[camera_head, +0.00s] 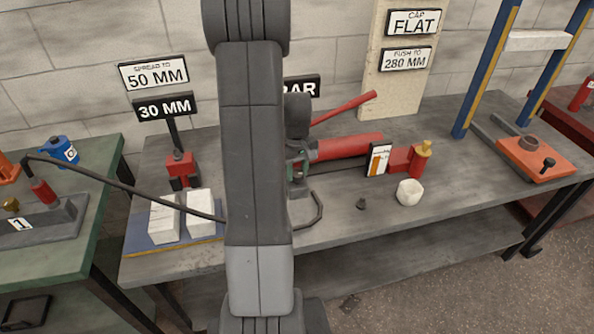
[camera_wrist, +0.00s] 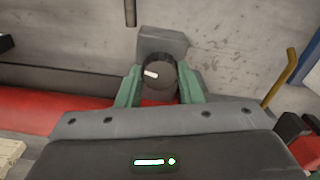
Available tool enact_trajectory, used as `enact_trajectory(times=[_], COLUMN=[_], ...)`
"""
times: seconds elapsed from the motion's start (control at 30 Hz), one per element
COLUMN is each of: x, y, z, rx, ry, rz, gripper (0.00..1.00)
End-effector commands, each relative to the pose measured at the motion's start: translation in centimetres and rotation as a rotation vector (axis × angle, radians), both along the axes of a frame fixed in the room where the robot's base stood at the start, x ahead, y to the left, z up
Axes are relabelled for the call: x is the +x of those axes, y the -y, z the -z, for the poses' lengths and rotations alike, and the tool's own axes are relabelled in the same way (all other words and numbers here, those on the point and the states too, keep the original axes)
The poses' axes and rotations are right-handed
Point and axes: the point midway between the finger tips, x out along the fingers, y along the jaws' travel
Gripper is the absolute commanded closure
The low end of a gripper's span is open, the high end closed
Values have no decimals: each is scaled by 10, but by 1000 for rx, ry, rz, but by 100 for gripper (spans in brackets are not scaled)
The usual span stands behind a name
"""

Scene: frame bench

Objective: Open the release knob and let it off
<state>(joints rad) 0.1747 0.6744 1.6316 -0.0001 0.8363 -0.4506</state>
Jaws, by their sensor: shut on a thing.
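The release knob (camera_wrist: 160,82) is a dark round knob with a white mark, seen between my fingers in the wrist view. The mark lies nearly level, on the left part of the knob's face. My gripper (camera_wrist: 161,73) has green fingers, one on each side of the knob, and is shut on it. In the head view my gripper (camera_head: 298,167) is at the left end of the red pump cylinder (camera_head: 348,147), and my arm hides the knob. A grey block (camera_wrist: 163,42) shows just beyond the knob. The red cylinder also shows in the wrist view (camera_wrist: 60,112).
A red lever (camera_head: 344,107) slants above the cylinder. A gauge card (camera_head: 379,160) and a red ram with a brass top (camera_head: 407,160) are to the right, near a white nut-like piece (camera_head: 409,192). White blocks (camera_head: 164,222) and a red spreader (camera_head: 181,170) are left. A black hose (camera_head: 125,187) crosses leftward.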

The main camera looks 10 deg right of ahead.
Motion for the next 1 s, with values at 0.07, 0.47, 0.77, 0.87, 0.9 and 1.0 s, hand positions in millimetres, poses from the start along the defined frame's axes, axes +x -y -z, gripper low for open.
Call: enact_trajectory(times=[0.07, 0.47, 0.77, 0.87, 0.9, 1.0], x=[1, 2, 1, 1, 1, 1], y=[0, 0, 0, 0, 0, 0], z=[-1, -1, 0, -1, -3, -13], rx=[-1, -1, 0, 0, 0, 0], ry=[4, 4, 2, 2, 3, 3], rz=[-7, -10, -10, -10, -10, -10], gripper=[89, 64, 45, 45, 45, 45])
